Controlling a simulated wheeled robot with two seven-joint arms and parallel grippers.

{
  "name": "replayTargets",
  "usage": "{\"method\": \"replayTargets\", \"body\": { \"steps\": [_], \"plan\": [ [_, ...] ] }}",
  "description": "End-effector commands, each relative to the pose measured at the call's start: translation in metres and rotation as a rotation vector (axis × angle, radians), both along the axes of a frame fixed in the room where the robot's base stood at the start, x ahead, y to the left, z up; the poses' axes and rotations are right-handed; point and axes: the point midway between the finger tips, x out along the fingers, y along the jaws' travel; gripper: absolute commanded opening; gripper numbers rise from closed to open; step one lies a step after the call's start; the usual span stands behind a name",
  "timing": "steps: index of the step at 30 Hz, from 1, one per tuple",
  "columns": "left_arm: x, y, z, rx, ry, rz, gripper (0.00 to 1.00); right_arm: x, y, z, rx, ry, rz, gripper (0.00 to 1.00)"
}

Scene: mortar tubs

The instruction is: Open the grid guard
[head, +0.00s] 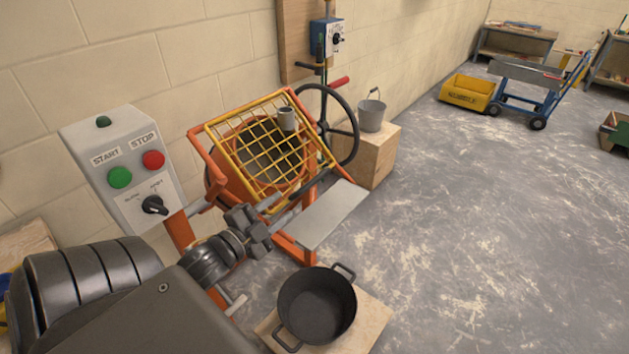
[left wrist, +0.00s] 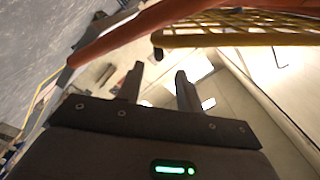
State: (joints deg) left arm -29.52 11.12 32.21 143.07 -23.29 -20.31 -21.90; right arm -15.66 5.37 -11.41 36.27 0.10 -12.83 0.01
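The yellow grid guard (head: 243,150) lies closed over the mouth of the orange mixer drum (head: 215,187), tilted toward me. A grey mug-like cup (head: 287,119) rests on its upper right part. My left gripper (head: 274,214) is at the guard's lower edge, in front of the mixer. In the left wrist view my left gripper (left wrist: 158,86) has its two fingers apart with nothing between them. The yellow grid (left wrist: 235,38) and a short dark-ended piece of it show just beyond the fingertips; I cannot tell whether they touch. My right gripper is out of view.
A control box (head: 125,170) with green and red buttons stands at left. A black pot (head: 317,305) sits on a low board below the mixer. A black handwheel (head: 335,125) and a bucket (head: 371,112) on a wooden block are at right. Open floor lies further right.

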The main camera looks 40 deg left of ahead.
Motion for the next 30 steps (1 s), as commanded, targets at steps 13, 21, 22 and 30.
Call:
{"method": "replayTargets", "body": {
  "steps": [13,21,22,30],
  "plan": [
    [0.068,0.001,0.002,-0.005,-0.004,0.0,0.36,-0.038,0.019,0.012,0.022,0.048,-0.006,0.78],
    [0.101,0.002,0.001,-0.004,-0.001,0.002,0.36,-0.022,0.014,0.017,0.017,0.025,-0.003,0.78],
    [0.103,0.002,0.0,-0.003,-0.001,0.002,0.36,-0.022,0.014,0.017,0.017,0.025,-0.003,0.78],
    [0.107,0.002,0.0,-0.002,0.0,0.001,0.36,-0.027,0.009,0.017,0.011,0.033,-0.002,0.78]
  ]
}}
